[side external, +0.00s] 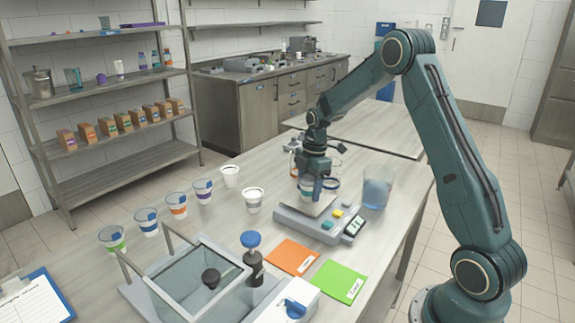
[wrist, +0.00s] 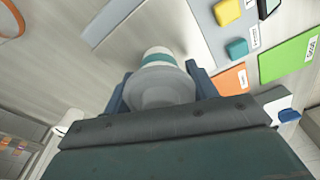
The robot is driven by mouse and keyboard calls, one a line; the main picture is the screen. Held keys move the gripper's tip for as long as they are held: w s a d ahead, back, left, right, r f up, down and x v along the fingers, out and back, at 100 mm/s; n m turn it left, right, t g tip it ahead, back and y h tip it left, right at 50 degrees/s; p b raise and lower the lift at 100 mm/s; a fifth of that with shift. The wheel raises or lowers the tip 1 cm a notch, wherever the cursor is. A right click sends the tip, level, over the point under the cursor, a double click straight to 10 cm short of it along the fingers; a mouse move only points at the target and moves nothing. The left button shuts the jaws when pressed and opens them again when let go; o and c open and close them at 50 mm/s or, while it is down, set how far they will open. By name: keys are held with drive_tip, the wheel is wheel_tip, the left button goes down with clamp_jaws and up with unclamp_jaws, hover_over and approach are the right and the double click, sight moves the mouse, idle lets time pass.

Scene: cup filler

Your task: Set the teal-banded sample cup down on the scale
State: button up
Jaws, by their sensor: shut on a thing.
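The teal-banded sample cup (wrist: 157,58) is pale with a teal stripe and sits between the two blue-grey fingers of my gripper (wrist: 160,88) in the wrist view. My gripper (side external: 317,188) is shut on it and points down over the scale's pan in the side view, where the gripper largely hides the cup. The scale (side external: 290,217) is a grey device with a light pan, yellow and teal buttons and a display. I cannot tell whether the cup's base touches the pan.
A clear beaker of blue liquid (side external: 377,191) stands right of the scale. An orange card (side external: 290,256) and a green card (side external: 339,281) lie in front. Banded cups (side external: 177,206) and two white cups (side external: 253,200) stand left. A glass-walled box (side external: 198,285) is front left.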

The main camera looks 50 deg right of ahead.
drive_tip(key=o, duration=1)
drive_tip(key=r, duration=0.4)
drive_tip(key=d+r, duration=0.1)
drive_tip(key=r, duration=0.7)
drive_tip(key=shift+s+d, duration=0.15)
drive_tip(key=shift+s, duration=0.1)
drive_tip(key=shift+r, duration=0.1)
